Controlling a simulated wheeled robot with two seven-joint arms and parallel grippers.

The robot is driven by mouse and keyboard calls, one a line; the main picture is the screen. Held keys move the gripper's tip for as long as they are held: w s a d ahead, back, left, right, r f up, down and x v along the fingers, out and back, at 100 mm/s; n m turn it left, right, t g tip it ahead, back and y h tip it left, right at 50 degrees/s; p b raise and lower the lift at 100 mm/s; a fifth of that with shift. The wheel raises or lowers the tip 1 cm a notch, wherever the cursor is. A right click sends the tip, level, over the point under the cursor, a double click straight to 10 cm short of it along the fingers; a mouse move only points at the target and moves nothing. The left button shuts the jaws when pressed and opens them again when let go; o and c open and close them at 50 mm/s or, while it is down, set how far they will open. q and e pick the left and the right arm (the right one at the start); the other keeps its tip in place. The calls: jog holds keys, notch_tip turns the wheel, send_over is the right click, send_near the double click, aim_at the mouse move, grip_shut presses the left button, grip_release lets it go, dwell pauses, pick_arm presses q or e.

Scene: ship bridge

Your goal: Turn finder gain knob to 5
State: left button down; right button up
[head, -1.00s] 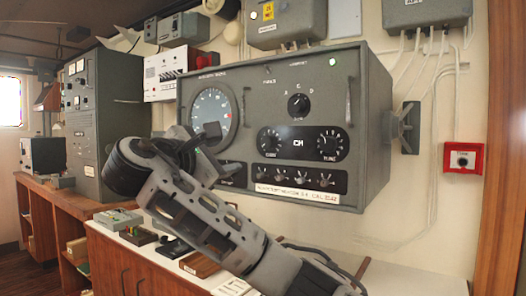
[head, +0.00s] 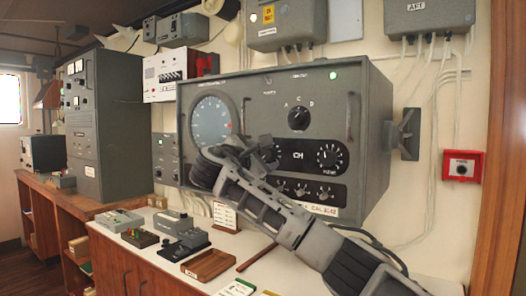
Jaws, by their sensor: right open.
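The grey finder unit (head: 345,110) hangs on the wall in the middle of the view. Its front has a large round dial (head: 212,118), a selector knob marked A, C, D (head: 298,118) and a black tune knob (head: 328,157) at the right of the lower black panel. The gain knob, at the left of that panel, is hidden behind my right gripper (head: 270,154). My right gripper is open, with its fingers in front of the gain knob's place. I cannot tell whether they touch the knob. My left gripper is out of view.
A wooden counter with a white top (head: 150,240) lies below, holding small devices and a wooden tray (head: 210,264). A handle (head: 349,118) sticks out on the unit's right side. A red switch box (head: 462,165) is on the wall to the right.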

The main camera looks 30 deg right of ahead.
jog(key=shift+w+d, duration=0.15)
jog(key=shift+d, duration=0.15)
jog(key=c, duration=1)
jog(key=shift+o, duration=0.2)
jog(key=shift+f+m, duration=0.1)
jog(key=shift+m, duration=0.2)
